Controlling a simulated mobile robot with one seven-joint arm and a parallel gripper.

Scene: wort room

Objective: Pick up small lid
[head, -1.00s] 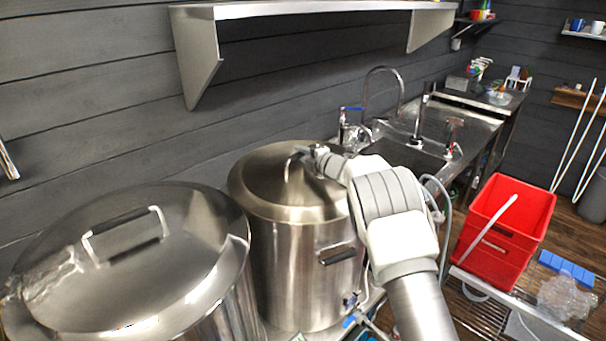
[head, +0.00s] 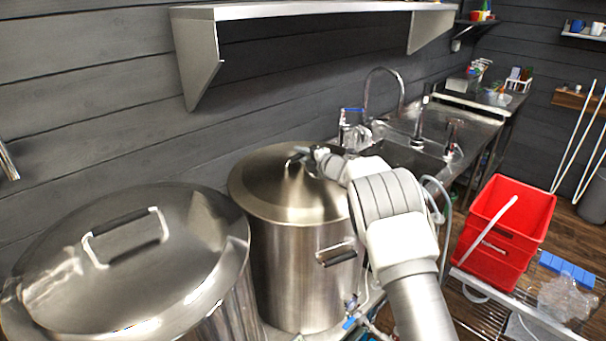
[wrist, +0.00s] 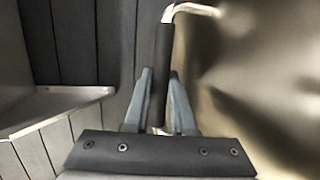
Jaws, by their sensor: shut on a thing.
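The small lid (head: 262,180) is a round steel lid on the smaller steel pot (head: 300,265) in the middle of the head view. It looks seated on the pot's rim. My gripper (head: 300,156) is at the lid's handle, on top of it. In the wrist view my gripper (wrist: 160,90) has a finger on each side of the handle's dark grip (wrist: 163,65) and is shut on it. The lid's brassy surface (wrist: 265,70) fills the right of that view. My wrist hides part of the handle in the head view.
A larger lidded pot (head: 225,315) stands at front left, close beside the smaller one. A wall shelf (head: 310,10) hangs above. A sink with taps (head: 405,155) lies behind my arm. Red crates (head: 510,215) stand at right.

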